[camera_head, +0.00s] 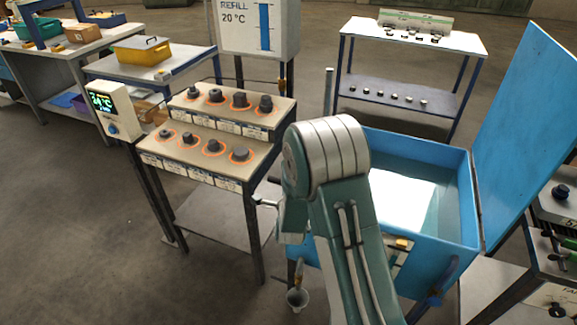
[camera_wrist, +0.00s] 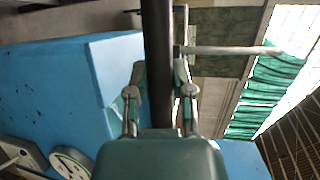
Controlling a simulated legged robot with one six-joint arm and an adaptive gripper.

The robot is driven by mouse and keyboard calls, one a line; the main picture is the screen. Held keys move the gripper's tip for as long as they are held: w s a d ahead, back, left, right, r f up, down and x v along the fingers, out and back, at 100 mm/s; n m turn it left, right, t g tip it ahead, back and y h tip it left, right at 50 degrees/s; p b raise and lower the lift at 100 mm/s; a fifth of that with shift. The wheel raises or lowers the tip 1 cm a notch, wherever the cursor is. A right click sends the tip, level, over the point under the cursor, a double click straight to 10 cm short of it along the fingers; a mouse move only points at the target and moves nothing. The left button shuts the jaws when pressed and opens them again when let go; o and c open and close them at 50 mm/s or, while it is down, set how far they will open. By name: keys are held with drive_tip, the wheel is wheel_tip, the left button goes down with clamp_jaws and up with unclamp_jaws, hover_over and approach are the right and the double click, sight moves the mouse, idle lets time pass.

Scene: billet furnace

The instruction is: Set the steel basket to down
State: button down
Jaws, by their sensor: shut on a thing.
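In the wrist view my gripper (camera_wrist: 159,70) is shut on a dark bar (camera_wrist: 157,35), with one finger on each side of it. A pale grey rod (camera_wrist: 225,50) runs off to the right from near the bar. In the head view my arm covers the front left of the blue tank (camera_head: 455,215), which holds pale liquid. The gripper's hold is hidden there behind the arm. I cannot make out the steel basket itself, nor tell whether it is up or down. An upright grey rod (camera_head: 328,92) stands at the tank's back left.
The tank's large blue lid (camera_head: 525,120) stands open at right. A stepped rack with several dark knobs (camera_head: 214,146) and a display box (camera_head: 108,110) stand left. A shelf (camera_head: 405,95) is behind. Floor at left is clear.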

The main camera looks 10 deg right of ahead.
drive_tip(key=f, duration=0.5)
drive_tip(key=shift+s+f, duration=0.2)
drive_tip(key=shift+f, duration=0.05)
drive_tip(key=shift+c, duration=2.4)
unclamp_jaws()
drive_tip(key=shift+f, duration=0.1)
drive_tip(key=shift+w, duration=0.15)
drive_tip(key=shift+r, duration=0.2)
drive_tip(key=v, duration=1.2)
